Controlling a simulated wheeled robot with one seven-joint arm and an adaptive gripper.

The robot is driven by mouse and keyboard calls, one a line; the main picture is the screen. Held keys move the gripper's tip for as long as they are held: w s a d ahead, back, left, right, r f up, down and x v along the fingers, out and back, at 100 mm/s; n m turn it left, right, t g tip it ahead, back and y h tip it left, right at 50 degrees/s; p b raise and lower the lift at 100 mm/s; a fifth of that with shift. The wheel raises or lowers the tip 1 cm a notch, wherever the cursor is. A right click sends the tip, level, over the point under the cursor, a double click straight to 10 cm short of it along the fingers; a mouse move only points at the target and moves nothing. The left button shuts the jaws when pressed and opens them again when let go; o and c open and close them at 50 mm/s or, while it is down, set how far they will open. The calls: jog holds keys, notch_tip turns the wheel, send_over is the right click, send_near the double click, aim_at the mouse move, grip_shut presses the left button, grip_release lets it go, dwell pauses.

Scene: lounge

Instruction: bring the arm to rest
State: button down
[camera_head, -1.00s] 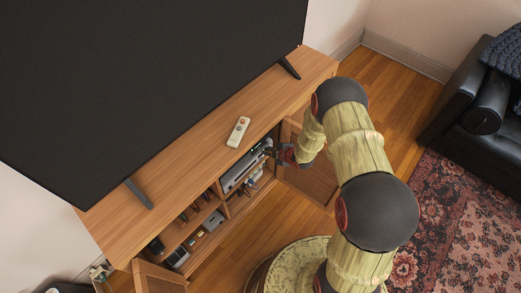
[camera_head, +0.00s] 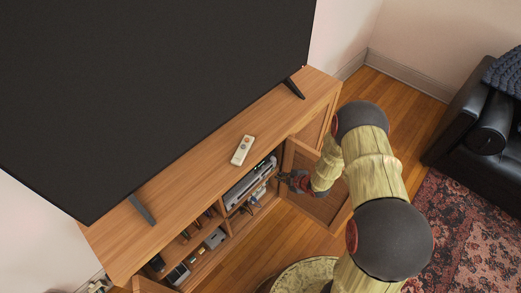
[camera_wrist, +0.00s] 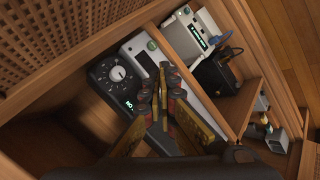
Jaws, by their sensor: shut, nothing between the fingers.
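My arm reaches from the lower right toward the front of a wooden TV cabinet (camera_head: 205,200). My gripper (camera_head: 284,178) is at the cabinet's open front, beside the open lattice door. In the wrist view my gripper (camera_wrist: 163,75) is shut and empty, its fingertips together. Behind the fingertips are a dark device with a dial (camera_wrist: 117,74) and a light grey device (camera_wrist: 180,85) on the shelf. I cannot tell exactly how far the fingertips are from them.
The open lattice door (camera_head: 318,187) stands close to my gripper and forearm. A remote (camera_head: 242,150) lies on the cabinet top, below a large TV (camera_head: 150,90). A black sofa (camera_head: 485,125) and patterned rug (camera_head: 470,235) are at the right. Wooden floor (camera_head: 395,100) lies between.

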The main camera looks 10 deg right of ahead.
jog(key=s+d+f+m+g+h, duration=0.35)
jog(key=s+d+f+m, duration=0.2)
jog(key=s, duration=0.35)
jog(key=s+d+r+m+g, duration=0.3)
jog(key=s+r+m, duration=0.1)
jog(key=r, duration=0.3)
jog(key=s+a+r+m+t, duration=0.1)
jog(key=s+r, duration=0.4)
jog(key=r, duration=1.1)
jog(key=s+a+r+m+t, duration=0.1)
jog(key=s+a+r+m, duration=0.3)
jog(key=r, duration=1.1)
jog(key=s+a+r+m+t, duration=0.2)
jog(key=s+a+r, duration=0.4)
jog(key=r, duration=1)
jog(key=shift+s+a+r+m, duration=0.2)
jog(key=shift+s+r+m, duration=0.05)
jog(key=shift+r+m, duration=0.1)
